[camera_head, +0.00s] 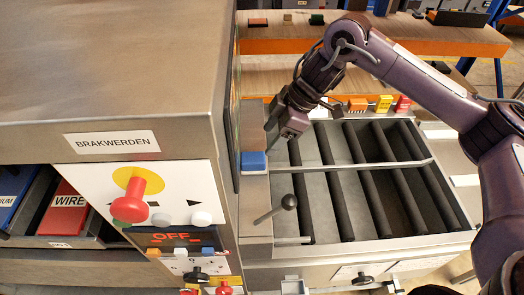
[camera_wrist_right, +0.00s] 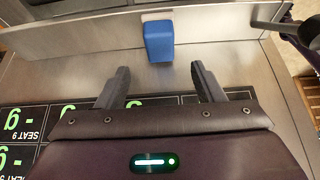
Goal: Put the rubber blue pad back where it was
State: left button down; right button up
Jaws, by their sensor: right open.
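The blue pad (camera_head: 253,161) is a small block on the steel ledge beside the tall machine, at the left end of the roller tray. In the right wrist view the blue pad (camera_wrist_right: 159,41) stands against a low metal edge, ahead of my fingers. My right gripper (camera_head: 273,136) is just above and behind the pad in the head view, pointing down toward the ledge. In the wrist view my right gripper (camera_wrist_right: 160,70) has its fingers spread, with nothing between them. The pad lies beyond the fingertips. My left gripper is not in view.
The roller tray (camera_head: 322,180) with several dark rollers lies to the right, crossed by a metal bar. The machine's side wall (camera_head: 232,120) stands close on the left. Orange, yellow and red blocks (camera_head: 384,104) line the back.

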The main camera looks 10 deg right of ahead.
jog(key=v, duration=0.4)
jog(key=shift+f, duration=0.1)
dwell(0.4)
